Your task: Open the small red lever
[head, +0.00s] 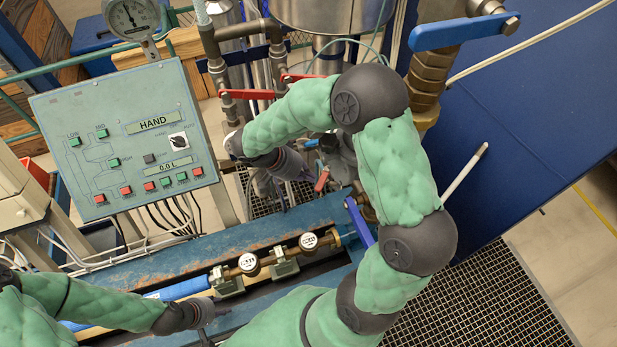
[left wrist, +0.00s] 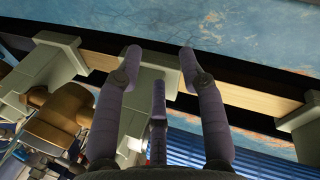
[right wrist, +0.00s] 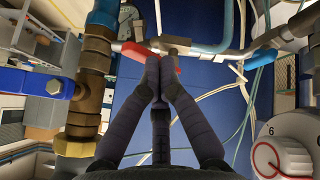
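The small red lever (head: 322,180) sits among the pipes behind the bench, just right of my right gripper's tips in the head view. In the right wrist view, a red lever (right wrist: 137,51) on a pipe fitting passes behind my right gripper (right wrist: 160,65). Those fingertips are drawn together in front of it and hide its middle; I cannot tell if they touch it. In the head view my right gripper (head: 308,177) points right toward the small lever. My left gripper (head: 208,318) is over the bench at the lower left. Its fingers (left wrist: 160,60) are spread and empty in the left wrist view.
Two longer red levers (head: 250,94) are on pipes further back. A large blue lever (head: 460,32) is at the upper right and a smaller blue one (head: 358,222) beside my right arm. A control panel (head: 125,140) stands left. Brass meters (head: 249,264) line the bench (head: 130,283).

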